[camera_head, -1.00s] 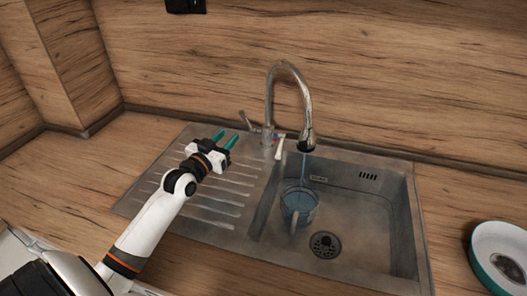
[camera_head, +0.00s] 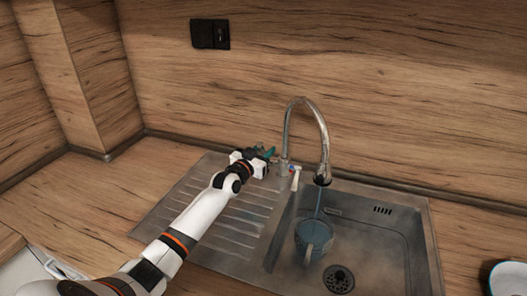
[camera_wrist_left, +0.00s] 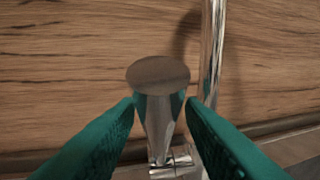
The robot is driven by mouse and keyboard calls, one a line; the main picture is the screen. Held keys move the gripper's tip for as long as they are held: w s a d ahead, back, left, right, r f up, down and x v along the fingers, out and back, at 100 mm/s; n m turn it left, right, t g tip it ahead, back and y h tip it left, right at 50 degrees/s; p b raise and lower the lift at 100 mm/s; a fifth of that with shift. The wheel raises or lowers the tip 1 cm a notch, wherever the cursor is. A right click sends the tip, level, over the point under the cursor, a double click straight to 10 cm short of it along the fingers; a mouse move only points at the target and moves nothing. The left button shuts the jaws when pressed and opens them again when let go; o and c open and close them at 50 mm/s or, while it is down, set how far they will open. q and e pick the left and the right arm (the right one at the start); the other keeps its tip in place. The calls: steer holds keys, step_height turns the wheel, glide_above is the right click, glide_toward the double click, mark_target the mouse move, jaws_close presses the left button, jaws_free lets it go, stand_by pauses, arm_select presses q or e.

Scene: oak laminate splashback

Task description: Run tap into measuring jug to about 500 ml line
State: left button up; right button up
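The measuring jug (camera_head: 316,240), translucent blue-grey with its handle toward me, stands in the sink under the spout. A thin stream of water (camera_head: 318,203) runs from the chrome tap (camera_head: 322,150) into it. The water level and markings are too small to read. My left gripper (camera_head: 262,153) is at the tap's side lever and hides it in the head view. In the left wrist view the teal fingers (camera_wrist_left: 160,108) sit at both sides of the chrome lever (camera_wrist_left: 158,120), below its flat round end, seemingly touching it. My right gripper is out of view.
The steel sink (camera_head: 428,235) has a drain (camera_head: 339,279) right of the jug and a ribbed drainboard (camera_head: 225,225) under my left arm. A dish (camera_head: 497,280) is cut off at the right edge. A dark socket (camera_head: 210,34) is on the wood splashback.

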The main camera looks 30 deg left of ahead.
arm_select(q)
steer(key=shift+a, duration=0.1)
steer(key=shift+c, duration=0.3)
jaws_close()
steer(key=r+g+p, duration=0.1)
steer(key=p, duration=0.1)
steer(key=shift+w+p, duration=0.3)
steer(key=shift+p, duration=0.1)
steer(key=shift+w+f+p, duration=0.1)
steer(key=shift+w+p, duration=0.05)
steer(key=shift+p, duration=0.15)
steer(key=shift+f, duration=0.1)
steer(key=shift+o, duration=0.3)
jaws_free()
steer(key=shift+a, duration=0.1)
